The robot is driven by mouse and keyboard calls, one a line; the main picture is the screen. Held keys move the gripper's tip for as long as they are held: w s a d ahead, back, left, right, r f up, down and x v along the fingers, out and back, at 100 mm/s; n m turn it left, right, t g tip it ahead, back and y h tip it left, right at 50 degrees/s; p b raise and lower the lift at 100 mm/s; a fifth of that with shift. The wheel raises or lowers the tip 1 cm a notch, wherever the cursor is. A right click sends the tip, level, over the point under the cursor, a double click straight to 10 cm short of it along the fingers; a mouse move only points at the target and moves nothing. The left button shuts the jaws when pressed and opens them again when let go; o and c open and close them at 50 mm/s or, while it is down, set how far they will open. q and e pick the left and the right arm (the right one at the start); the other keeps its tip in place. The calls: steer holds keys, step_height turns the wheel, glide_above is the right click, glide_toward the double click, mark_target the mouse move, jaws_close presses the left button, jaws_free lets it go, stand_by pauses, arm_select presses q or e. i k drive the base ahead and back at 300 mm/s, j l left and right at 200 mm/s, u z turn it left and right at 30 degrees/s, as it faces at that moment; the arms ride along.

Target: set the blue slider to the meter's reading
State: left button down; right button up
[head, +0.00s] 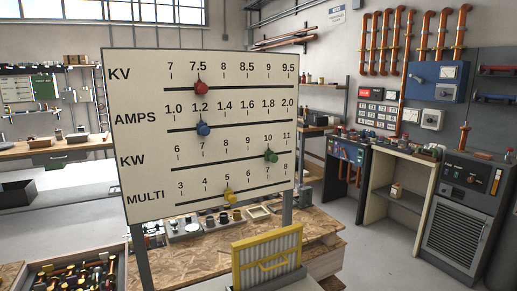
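A white slider board (148,92) stands upright, with rows marked KV, AMPS, KW and MULTI. The blue slider (203,128) sits on the AMPS row, at about 1.2. The red slider (201,88) is near 7.5 on KV. The green slider (271,155) is near 10 on KW, and the yellow slider (229,195) is near 5 on MULTI. A blue wall box (423,84) at the right carries small dial faces (448,72); their needles are too small to read. I cannot tell which meter the task means. Neither gripper is in view.
A yellow-framed panel with a handle (268,262) stands in front of the board. A wooden workbench (190,262) with small parts lies behind it. A crate of tools (75,275) is at lower left. Grey cabinets (458,225) stand at right; floor (370,250) is clear between.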

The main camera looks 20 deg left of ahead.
mark_target(202, 128)
steer(key=u, duration=0.8)
